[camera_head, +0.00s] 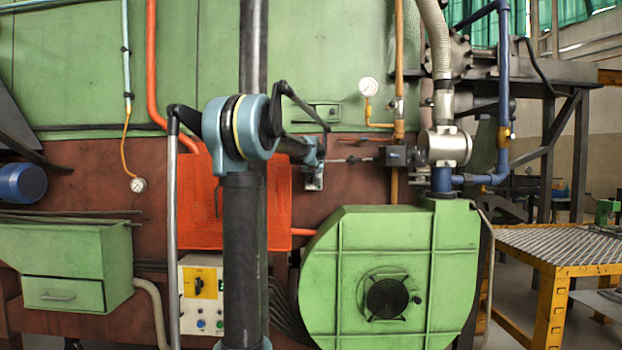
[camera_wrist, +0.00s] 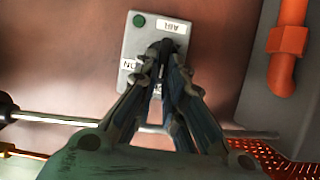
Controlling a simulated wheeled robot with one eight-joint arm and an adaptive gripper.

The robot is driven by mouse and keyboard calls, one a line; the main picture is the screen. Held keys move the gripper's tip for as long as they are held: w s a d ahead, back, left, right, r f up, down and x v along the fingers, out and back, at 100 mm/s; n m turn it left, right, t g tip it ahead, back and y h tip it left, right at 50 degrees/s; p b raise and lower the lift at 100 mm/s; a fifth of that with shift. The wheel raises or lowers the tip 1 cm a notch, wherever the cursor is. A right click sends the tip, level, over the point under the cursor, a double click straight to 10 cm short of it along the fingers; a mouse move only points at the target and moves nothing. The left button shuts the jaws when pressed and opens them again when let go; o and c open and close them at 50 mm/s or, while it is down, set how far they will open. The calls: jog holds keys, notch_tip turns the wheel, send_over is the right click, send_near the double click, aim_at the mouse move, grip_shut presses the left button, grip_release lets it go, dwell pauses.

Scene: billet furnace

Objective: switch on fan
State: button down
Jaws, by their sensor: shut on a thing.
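A small grey switch box (camera_wrist: 136,50) with a green button or lamp and white labels is on the reddish-brown wall in the wrist view. The labels appear to read AIR and ON, at odd angles. My gripper (camera_wrist: 166,72) is shut on a dark switch lever (camera_wrist: 164,47) on this box. The fingers hide the lower part of the box and most of the lever, so I cannot tell its setting. In the head view my gripper (camera_head: 321,150) is at the wall, with the box (camera_head: 313,181) just below it. The green fan housing (camera_head: 340,265) stands at lower right.
An orange perforated guard (camera_head: 275,200) is left of the switch box. A thin metal rod (camera_head: 348,160) and valve pipework (camera_head: 445,146) are to the right. A control panel (camera_head: 200,292) is low behind my column. An orange pipe (camera_wrist: 289,45) is near the box in the wrist view.

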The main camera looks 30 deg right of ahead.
jog(key=m+t+y, duration=0.1)
jog(key=m, duration=0.1)
jog(key=d+f+m+t+y, duration=0.1)
jog(key=m, duration=0.2)
jog(key=s+m+t+y, duration=0.1)
jog(key=m, duration=0.2)
jog(key=shift+s+d+f+t+y, duration=0.1)
jog(key=shift+d+f+t+y, duration=0.05)
jog(key=shift+d+t+y, duration=0.25)
jog(key=shift+f, duration=0.1)
dwell(0.6)
jog(key=c, duration=1.7)
grip_release()
jog(key=v, duration=1.2)
